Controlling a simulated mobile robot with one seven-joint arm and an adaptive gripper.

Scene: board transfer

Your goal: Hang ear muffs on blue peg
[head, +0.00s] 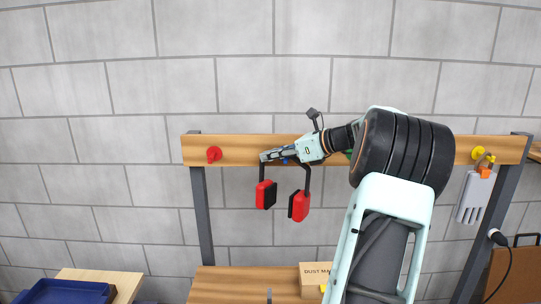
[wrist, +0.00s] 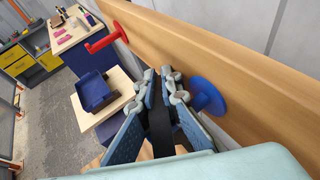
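The ear muffs have two red cups with black pads, a left cup (head: 265,195) and a right cup (head: 299,206), hanging below the wooden rail in the head view. Their black band (wrist: 160,130) runs between my fingers in the wrist view. My gripper (head: 268,156) is closed on this band in front of the rail; it also shows in the wrist view (wrist: 161,76). The blue peg (wrist: 208,97) stands out from the rail just right of my fingers in the wrist view. In the head view it is mostly hidden by my gripper. Whether the band touches the peg is unclear.
A red peg (head: 214,154) is left on the rail (head: 240,150) and empty. A yellow peg (head: 477,153) at the right has a grey-white item with orange hanging by it. A dust mask box (head: 314,280) stands on the bench below. A blue tray (head: 65,292) is lower left.

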